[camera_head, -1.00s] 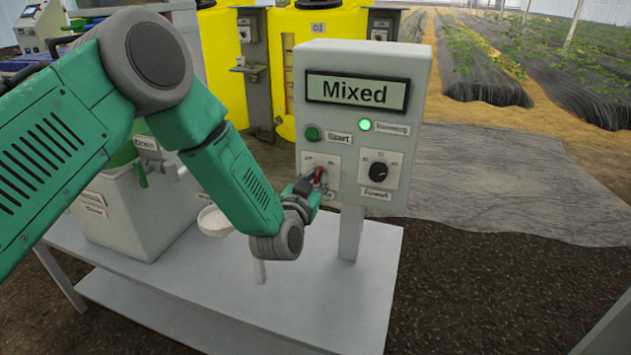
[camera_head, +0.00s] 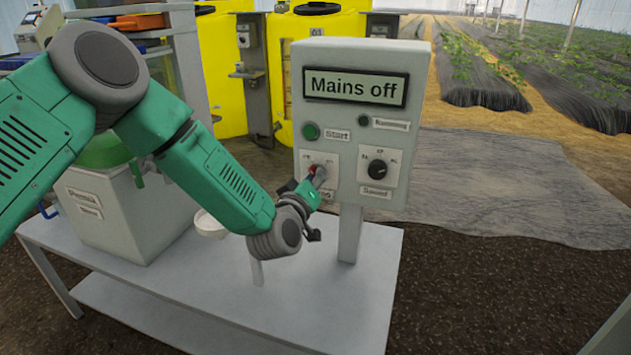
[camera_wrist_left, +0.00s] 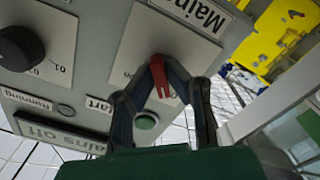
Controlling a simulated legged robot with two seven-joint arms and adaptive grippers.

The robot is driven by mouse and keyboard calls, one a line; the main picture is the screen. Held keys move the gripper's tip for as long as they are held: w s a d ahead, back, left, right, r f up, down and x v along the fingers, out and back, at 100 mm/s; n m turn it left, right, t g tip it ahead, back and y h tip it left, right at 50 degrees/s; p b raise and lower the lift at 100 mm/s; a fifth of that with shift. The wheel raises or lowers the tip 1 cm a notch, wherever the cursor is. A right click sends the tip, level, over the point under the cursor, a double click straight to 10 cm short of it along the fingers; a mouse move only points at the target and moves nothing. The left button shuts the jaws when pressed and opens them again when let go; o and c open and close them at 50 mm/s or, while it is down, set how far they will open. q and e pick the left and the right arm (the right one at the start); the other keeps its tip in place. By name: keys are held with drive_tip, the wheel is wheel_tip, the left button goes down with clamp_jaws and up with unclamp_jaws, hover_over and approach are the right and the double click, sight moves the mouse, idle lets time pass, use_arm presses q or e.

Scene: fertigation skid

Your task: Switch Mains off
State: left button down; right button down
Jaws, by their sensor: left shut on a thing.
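The control box (camera_head: 409,140) stands on a post over the grey bench, and its display (camera_head: 356,88) reads "Mains off". The red mains handle (camera_head: 318,171) is on the lower left plate of the box. My left gripper (camera_head: 313,184) is at this handle. In the left wrist view the fingers of my left gripper (camera_wrist_left: 160,72) are closed around the red handle (camera_wrist_left: 159,80). The green start button (camera_head: 310,131) is above the mains plate. The running lamp (camera_head: 364,121) looks dark. My right gripper is not in view.
A black rotary knob (camera_head: 377,169) sits right of the mains handle. A grey container (camera_head: 130,215) and a small white bowl (camera_head: 209,224) are at the left of the bench (camera_head: 330,290). Yellow tanks (camera_head: 228,75) stand behind. The bench front is clear.

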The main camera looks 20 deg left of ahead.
use_arm(q)
drive_tip(key=shift+n, duration=0.6)
drive_tip(key=shift+a, duration=0.1)
drive_tip(key=c, duration=1.6)
unclamp_jaws()
drive_tip(key=s, duration=1.2)
drive_tip(key=shift+a, duration=0.25)
drive_tip(key=shift+f, duration=0.15)
